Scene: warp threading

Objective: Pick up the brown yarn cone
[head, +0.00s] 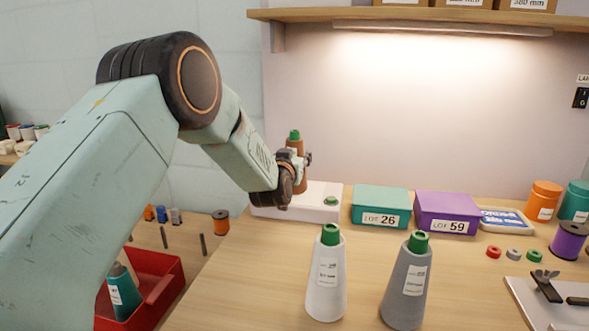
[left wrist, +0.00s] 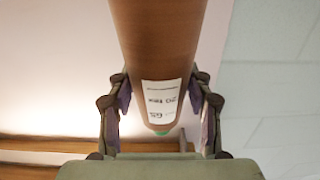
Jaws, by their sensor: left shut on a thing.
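The brown yarn cone (head: 298,170) with a green tip is upright in my left gripper (head: 292,172), at the back left of the table. In the left wrist view the brown cone (left wrist: 158,45) fills the middle, its white label facing the camera. The fingers of my left gripper (left wrist: 160,115) are closed on both its sides. In the head view the cone is in front of or above a white box (head: 316,207); its base is partly hidden by the gripper, so I cannot tell whether it touches the box. My right gripper is not in view.
A white cone (head: 326,280) and a grey cone (head: 405,290) stand at the table front. Behind are a teal box (head: 380,200) and a purple box (head: 447,210). A red bin (head: 165,285) holds a teal cone (head: 123,292). A shelf (head: 420,14) overhangs the back.

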